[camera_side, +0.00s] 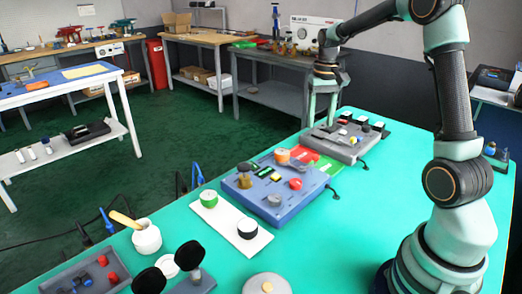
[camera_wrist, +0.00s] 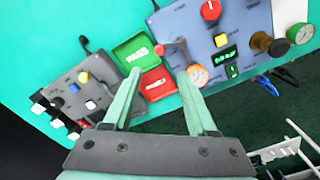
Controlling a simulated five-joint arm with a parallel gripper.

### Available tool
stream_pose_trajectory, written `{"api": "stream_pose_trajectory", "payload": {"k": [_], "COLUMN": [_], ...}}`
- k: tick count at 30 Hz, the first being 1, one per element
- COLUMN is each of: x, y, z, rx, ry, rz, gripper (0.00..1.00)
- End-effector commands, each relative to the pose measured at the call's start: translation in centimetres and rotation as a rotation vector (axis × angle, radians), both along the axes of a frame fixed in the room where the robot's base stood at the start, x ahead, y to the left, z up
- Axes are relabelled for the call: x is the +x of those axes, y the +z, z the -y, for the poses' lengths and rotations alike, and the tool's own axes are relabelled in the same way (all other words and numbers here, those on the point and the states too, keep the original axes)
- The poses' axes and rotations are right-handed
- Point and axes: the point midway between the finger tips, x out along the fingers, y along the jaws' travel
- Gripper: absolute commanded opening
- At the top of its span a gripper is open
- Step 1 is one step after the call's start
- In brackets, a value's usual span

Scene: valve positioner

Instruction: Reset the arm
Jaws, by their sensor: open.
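My gripper (camera_side: 321,112) is raised over the far part of the teal bench, near the grey control box. In the wrist view its two fingers (camera_wrist: 160,78) are spread apart with nothing between them. The arm reaches from the right side of the bench. The blue-grey valve positioner panel (camera_side: 275,207) sits mid-bench, and its red knob, yellow button and gauges show at the upper right of the wrist view (camera_wrist: 235,25). The grey box (camera_side: 345,143) with several dark and white switches lies beyond it and shows at left in the wrist view (camera_wrist: 100,70).
A green pad (camera_wrist: 133,52) and a red pad (camera_wrist: 157,85) lie between the two panels. A white plate (camera_side: 222,226) bears two round gauges. A white pot (camera_side: 147,238) and black round-headed items (camera_side: 188,256) stand near the front.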

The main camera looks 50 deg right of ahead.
Motion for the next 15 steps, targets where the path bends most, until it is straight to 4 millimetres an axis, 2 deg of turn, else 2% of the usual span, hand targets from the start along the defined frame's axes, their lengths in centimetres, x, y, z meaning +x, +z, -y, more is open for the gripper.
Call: {"api": "stream_pose_trajectory", "payload": {"k": [3, 15], "x": [0.01, -0.03], "y": [0.70, 1.08], "z": [0.00, -0.35], "rx": [0.000, -0.003], "ry": [0.000, 0.008], "rz": [0.000, 0.006], "gripper": [0.58, 0.58]}}
